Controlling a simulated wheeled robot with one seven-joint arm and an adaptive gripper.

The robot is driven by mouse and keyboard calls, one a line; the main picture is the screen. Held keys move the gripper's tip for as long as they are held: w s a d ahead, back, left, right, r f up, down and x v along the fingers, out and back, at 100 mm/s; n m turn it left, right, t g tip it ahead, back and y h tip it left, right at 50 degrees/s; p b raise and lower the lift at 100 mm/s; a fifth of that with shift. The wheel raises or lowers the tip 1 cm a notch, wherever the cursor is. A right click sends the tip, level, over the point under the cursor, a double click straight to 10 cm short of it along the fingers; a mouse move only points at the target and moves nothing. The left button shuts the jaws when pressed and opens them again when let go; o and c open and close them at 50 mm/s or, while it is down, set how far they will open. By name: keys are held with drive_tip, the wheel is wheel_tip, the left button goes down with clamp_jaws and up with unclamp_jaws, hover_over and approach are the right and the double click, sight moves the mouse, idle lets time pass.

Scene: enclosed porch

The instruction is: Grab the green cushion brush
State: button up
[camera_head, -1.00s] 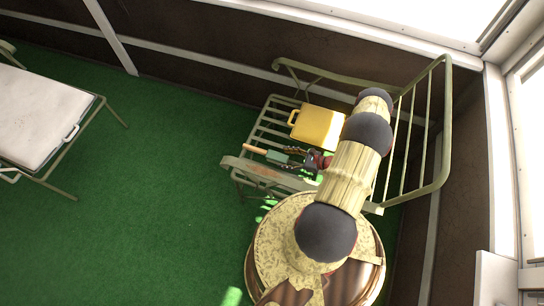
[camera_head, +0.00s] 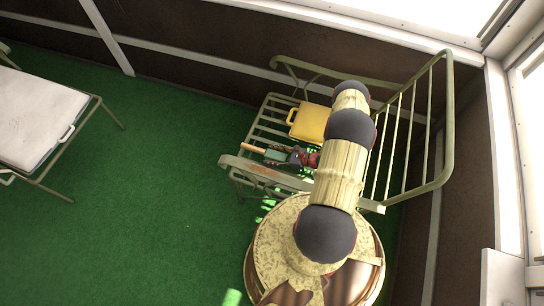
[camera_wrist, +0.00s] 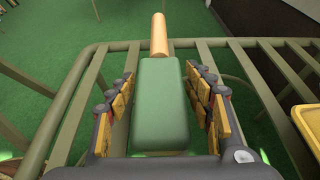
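The green cushion brush (camera_head: 276,155) lies on the slatted metal bench (camera_head: 262,172), with its wooden handle pointing left in the head view. In the wrist view the green brush (camera_wrist: 160,105) lies lengthwise between the two fingers of my gripper (camera_wrist: 160,78), handle pointing away. The fingers are apart, one on each side of the green block, with narrow gaps showing. In the head view my gripper (camera_head: 292,157) is low over the bench at the right end of the brush. Contact underneath is hidden.
A yellow container with a handle (camera_head: 312,122) stands on the bench behind my gripper; its edge shows at right in the wrist view (camera_wrist: 309,122). The bench has a railed back and end. A white-topped table (camera_head: 35,115) stands far left. Green floor between is clear.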

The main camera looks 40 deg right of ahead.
drive_tip(key=c, duration=1.2)
